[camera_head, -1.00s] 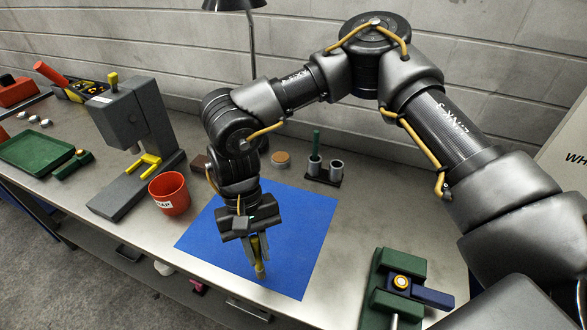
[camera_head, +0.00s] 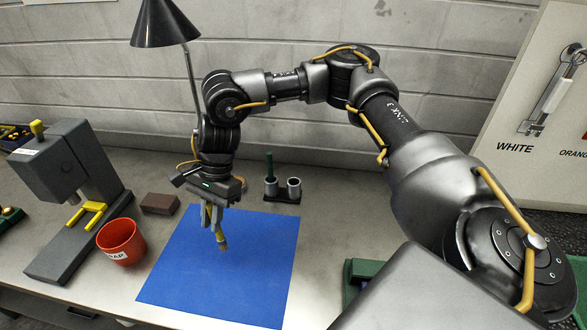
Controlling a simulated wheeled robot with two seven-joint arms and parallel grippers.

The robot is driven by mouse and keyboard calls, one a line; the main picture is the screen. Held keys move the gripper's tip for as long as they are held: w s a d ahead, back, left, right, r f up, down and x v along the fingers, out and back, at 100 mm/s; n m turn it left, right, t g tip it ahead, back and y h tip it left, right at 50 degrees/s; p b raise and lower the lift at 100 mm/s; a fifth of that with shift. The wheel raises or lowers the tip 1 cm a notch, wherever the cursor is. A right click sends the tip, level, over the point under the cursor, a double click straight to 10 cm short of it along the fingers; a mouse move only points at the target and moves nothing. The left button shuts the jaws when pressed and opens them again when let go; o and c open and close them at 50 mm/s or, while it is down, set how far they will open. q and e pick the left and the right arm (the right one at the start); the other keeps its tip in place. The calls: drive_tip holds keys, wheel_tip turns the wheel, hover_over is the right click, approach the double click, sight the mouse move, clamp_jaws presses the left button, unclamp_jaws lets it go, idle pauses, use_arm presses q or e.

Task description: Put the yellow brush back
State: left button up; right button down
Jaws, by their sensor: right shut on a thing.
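My right gripper (camera_head: 212,212) is shut on the yellow brush (camera_head: 222,240), whose lower end points down over the blue mat (camera_head: 255,275), slightly tilted. The fingers hide its upper part. I cannot tell how far it is above the mat. A dark holder with two grey cups (camera_head: 293,187) stands behind the mat, right of the gripper. A green-handled tool (camera_head: 269,165) stands upright in its left cup; nothing sticks out of the right cup. My left gripper is out of view.
A red cup labelled as scrap (camera_head: 121,242), a brown block (camera_head: 160,204) and a grey press (camera_head: 70,170) stand to the left. A black lamp (camera_head: 165,25) rises behind the gripper. A green fixture (camera_head: 358,272) is partly hidden by my arm. The bench right of the holder is clear.

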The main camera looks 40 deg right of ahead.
drive_tip(key=w+d+r+m+t+h+p, duration=0.1)
drive_tip(key=w+d+r+m+t+h, duration=0.1)
drive_tip(key=d+m, duration=0.7)
drive_tip(key=w+d+r+m+t+h+p, duration=0.1)
drive_tip(key=w+d+r+m+t+h, duration=0.1)
drive_tip(key=d+m, duration=0.65)
drive_tip(key=w+d+r+m+t+h+p, duration=0.1)
drive_tip(key=d+r+m+t, duration=0.15)
drive_tip(key=d+m, duration=0.7)
wheel_tip(320, 180, down, 10)
drive_tip(key=d+n+b, duration=0.2)
drive_tip(key=b, duration=0.1)
drive_tip(key=shift+w, duration=0.2)
drive_tip(key=shift+g, duration=0.25)
drive_tip(key=shift+s+f+b, duration=0.1)
drive_tip(key=shift+b, duration=0.25)
drive_tip(key=shift+f, duration=0.15)
drive_tip(key=c, duration=1.4)
unclamp_jaws()
